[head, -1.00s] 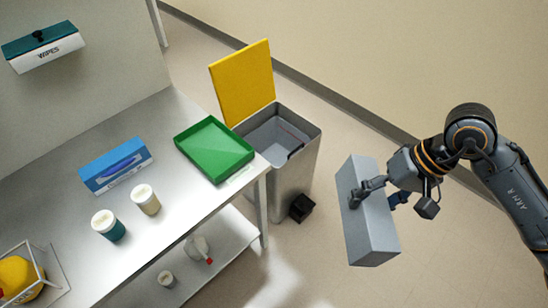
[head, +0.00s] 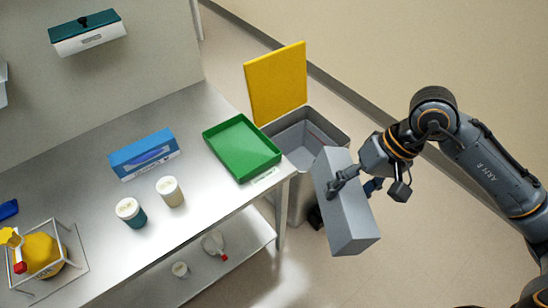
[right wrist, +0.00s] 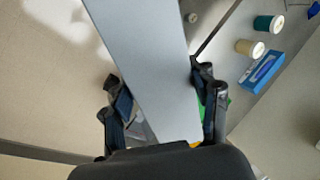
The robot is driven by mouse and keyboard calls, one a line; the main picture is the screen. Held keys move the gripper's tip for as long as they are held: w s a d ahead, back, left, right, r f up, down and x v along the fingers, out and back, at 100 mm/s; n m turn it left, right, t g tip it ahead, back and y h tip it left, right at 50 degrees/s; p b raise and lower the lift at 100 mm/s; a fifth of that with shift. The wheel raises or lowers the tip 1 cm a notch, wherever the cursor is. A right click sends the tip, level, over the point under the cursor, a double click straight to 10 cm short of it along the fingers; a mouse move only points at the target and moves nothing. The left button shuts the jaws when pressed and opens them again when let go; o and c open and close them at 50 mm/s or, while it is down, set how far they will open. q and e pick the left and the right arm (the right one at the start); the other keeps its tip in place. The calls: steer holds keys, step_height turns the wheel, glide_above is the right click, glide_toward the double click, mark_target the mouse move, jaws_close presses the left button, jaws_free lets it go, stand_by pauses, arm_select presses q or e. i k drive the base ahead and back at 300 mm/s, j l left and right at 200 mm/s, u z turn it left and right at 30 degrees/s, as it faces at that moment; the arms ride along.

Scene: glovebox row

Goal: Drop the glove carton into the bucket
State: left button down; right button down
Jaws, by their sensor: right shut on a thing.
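The glove carton (head: 346,215) is a long box, plain grey on the sides I see. My right gripper (head: 358,183) is shut on it across its width and holds it in the air, tilted. In the right wrist view the carton (right wrist: 150,60) runs between the two fingers of the gripper (right wrist: 158,95). The bucket (head: 338,126) is a grey bin with its yellow lid (head: 275,82) standing open. In the head view the carton overlaps the bucket's right front side and hides part of it; its height over the rim is unclear. My left gripper is not in view.
A steel bench (head: 215,215) left of the bucket bears a green tray (head: 242,148) near its right end, a blue box (head: 144,154), two lidded jars and a wire rack with a yellow bottle. The floor right of the bucket is clear.

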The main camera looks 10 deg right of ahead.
mark_target(303, 168)
steer(key=i+l+u, duration=0.5)
steer(key=l, duration=0.15)
steer(key=i+l+u, duration=0.2)
steer(key=l, duration=0.2)
steer(key=i+l, duration=0.15)
steer(key=l, duration=0.15)
steer(key=i+l, duration=0.15)
steer(key=l, duration=0.15)
